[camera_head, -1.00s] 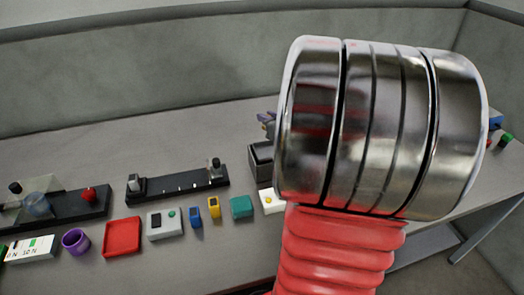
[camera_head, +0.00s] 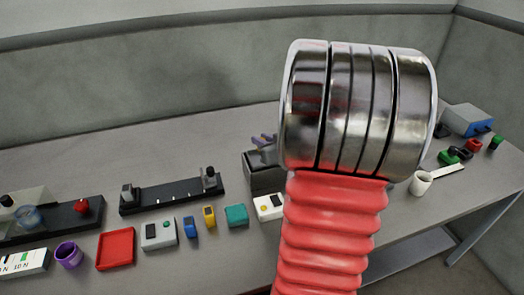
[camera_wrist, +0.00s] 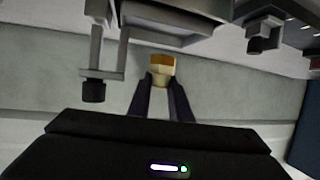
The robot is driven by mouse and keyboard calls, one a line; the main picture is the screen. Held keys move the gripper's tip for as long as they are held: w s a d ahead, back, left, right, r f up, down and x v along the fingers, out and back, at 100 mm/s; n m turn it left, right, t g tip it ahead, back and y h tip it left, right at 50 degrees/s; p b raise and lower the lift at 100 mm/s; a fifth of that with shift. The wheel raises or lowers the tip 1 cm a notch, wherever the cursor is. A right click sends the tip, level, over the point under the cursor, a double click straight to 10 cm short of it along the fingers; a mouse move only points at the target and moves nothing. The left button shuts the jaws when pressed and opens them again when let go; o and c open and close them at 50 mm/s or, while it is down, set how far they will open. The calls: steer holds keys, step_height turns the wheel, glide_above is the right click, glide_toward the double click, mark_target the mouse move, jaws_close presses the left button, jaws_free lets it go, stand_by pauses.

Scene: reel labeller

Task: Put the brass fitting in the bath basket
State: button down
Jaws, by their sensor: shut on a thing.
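In the wrist view, my gripper (camera_wrist: 161,82) has its two dark fingers closed on the brass fitting (camera_wrist: 162,66), a small yellow-brown block at the fingertips. A grey metal housing (camera_wrist: 178,22) spans the top of that view, close to the fitting; I cannot tell whether they touch. In the head view, my arm's large metal joint and red ribbed sleeve hide part of the bench, and I cannot make out the gripper or the fitting there. A dark grey open box (camera_head: 262,178) stands left of the arm; I cannot tell whether it is the bath. I cannot identify the basket.
In the head view, a black rail fixture (camera_head: 172,193), red tray (camera_head: 116,249), purple cup (camera_head: 69,255) and small coloured boxes line the bench. On the right are a white cup (camera_head: 421,183) and a blue-grey box (camera_head: 468,120). A bracket with a black knob (camera_wrist: 93,91) shows in the wrist view.

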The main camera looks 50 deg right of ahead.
steer(key=shift+f, duration=2.1)
steer(key=c, duration=1.6)
jaws_free()
steer(key=shift+f, duration=0.1)
steer(key=shift+s+r, duration=0.25)
steer(key=v, duration=1.1)
steer(key=shift+s+a, duration=0.15)
steer(key=shift+s, duration=0.1)
